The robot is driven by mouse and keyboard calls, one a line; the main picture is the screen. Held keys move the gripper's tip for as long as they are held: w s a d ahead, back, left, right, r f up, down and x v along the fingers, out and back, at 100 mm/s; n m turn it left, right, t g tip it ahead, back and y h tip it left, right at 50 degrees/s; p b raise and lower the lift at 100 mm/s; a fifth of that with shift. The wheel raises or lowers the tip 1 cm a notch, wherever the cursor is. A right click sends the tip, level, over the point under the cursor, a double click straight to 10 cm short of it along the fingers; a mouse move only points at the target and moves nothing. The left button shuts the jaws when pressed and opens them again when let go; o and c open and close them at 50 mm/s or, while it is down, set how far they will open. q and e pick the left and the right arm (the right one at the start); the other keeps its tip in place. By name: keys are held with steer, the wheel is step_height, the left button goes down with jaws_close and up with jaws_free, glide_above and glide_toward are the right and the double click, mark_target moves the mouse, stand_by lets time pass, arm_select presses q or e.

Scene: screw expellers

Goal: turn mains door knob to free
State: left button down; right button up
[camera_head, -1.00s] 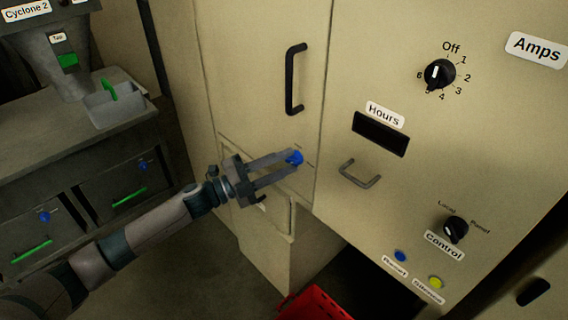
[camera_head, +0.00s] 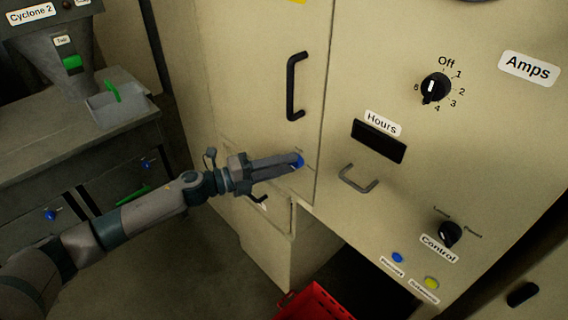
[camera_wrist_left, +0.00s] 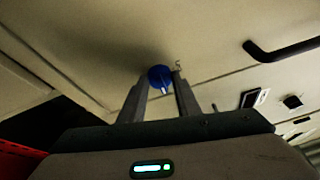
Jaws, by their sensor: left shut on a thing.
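The blue mains door knob (camera_head: 299,161) sits on the beige cabinet door, below the black vertical handle. My left gripper (camera_head: 296,163) reaches in from the left with its fingers shut on the knob, hiding part of it. In the left wrist view the blue knob (camera_wrist_left: 160,77) shows between the two fingertips (camera_wrist_left: 161,84), with a pale pointer mark on its face. Small lettering beside the knob is too small to read. My right gripper is in neither view.
The black door handle (camera_head: 295,86) stands above the knob. A grey pull handle (camera_head: 357,178) and the Control switch (camera_head: 450,233) are to the right. A red crate (camera_head: 314,303) lies below. A bench with a tray (camera_head: 122,108) stands at the left, with open floor between.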

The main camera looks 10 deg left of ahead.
arm_select(q)
steer(key=c, duration=1.3)
jaws_free()
steer(key=shift+c, duration=0.2)
steer(key=shift+s+a, duration=0.1)
steer(key=b+v, duration=0.6)
steer(key=v, duration=1.1)
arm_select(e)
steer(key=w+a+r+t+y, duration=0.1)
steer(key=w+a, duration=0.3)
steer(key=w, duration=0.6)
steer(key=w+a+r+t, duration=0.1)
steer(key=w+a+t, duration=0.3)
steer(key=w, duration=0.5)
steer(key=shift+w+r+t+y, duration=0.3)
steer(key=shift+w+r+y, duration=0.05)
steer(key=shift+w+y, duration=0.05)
arm_select(q)
steer(key=shift+s, duration=0.1)
steer(key=shift+f, duration=0.1)
